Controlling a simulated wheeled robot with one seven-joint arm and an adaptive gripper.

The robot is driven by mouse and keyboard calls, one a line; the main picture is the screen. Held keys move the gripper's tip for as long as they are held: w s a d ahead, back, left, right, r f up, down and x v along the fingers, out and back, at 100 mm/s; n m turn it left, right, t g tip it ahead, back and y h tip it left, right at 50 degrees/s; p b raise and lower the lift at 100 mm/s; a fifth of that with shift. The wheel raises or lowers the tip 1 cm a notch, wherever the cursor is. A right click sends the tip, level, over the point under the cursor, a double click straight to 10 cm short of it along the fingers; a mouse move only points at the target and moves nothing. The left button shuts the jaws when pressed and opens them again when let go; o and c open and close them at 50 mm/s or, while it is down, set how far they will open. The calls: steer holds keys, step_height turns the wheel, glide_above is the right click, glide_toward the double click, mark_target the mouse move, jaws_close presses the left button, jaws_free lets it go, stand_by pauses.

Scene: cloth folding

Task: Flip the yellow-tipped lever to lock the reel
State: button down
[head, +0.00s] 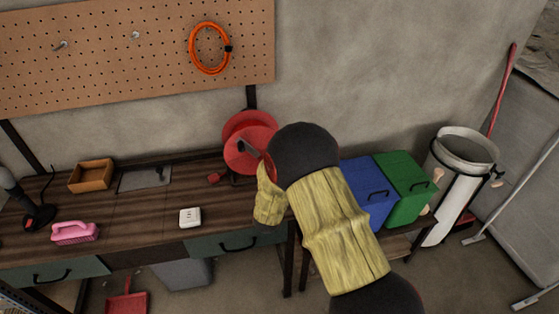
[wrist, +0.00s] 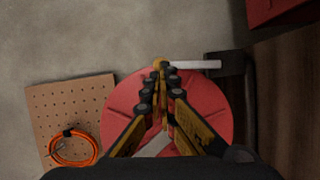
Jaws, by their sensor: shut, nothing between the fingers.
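The red reel (head: 249,128) stands at the back of the workbench, partly hidden behind my arm in the head view. In the wrist view its round red face (wrist: 118,112) lies behind my fingers. The lever (wrist: 197,64) is a pale bar running from a dark bracket on the right to a yellow tip (wrist: 158,63). My gripper (wrist: 167,72) is shut and empty, with its fingertips right at the yellow tip. I cannot tell whether they touch it. The lever cannot be made out in the head view.
A pegboard (head: 110,50) with a coiled orange hose (head: 192,50) hangs on the wall above. On the workbench (head: 130,205) are a wooden tray (head: 91,176), a pink brush (head: 75,234) and a white box (head: 190,217). Blue (head: 365,190) and green (head: 408,176) bins stand right of my arm.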

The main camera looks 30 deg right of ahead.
steer(key=shift+s+d+m+g+y+p, duration=0.2)
steer(key=shift+d+m+y, duration=0.1)
steer(key=shift+d+m, duration=0.45)
steer(key=shift+s+d+m+g+y+p, duration=0.2)
steer(key=shift+d+m+y, duration=0.1)
steer(key=shift+d+m, duration=0.45)
steer(key=shift+s+d+m+g+y+p, duration=0.1)
steer(key=shift+s+d+m+y+p, duration=0.15)
steer(key=shift+d+m, duration=0.5)
steer(key=shift+y, duration=0.25)
steer(key=shift+d+f, duration=0.15)
steer(key=shift+d, duration=0.05)
